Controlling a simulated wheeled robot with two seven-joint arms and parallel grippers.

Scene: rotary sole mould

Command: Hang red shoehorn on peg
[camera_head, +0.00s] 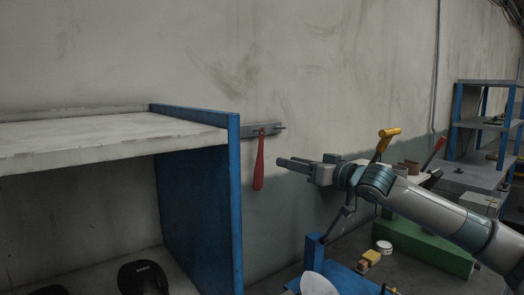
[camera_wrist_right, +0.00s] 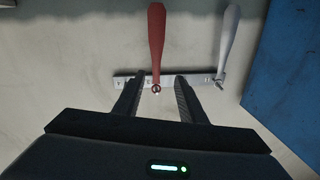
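The red shoehorn (camera_head: 259,165) hangs handle down at a grey peg rail (camera_head: 250,131) on the wall, beside the blue shelf end. In the right wrist view the red shoehorn (camera_wrist_right: 156,40) has its ring end at a peg on the rail (camera_wrist_right: 205,79). My right gripper (camera_head: 284,164) is just right of the shoehorn in the head view, with its fingers apart. In the right wrist view the gripper (camera_wrist_right: 157,87) has the ring end between its open fingers, with gaps on both sides. My left gripper is out of view.
A light grey shoehorn (camera_wrist_right: 229,42) hangs on another peg of the rail. The blue panel (camera_head: 193,200) of a shelf with dark shoes (camera_head: 143,278) stands close left of the rail. A green box (camera_head: 425,245) and several tools lie on the bench at right.

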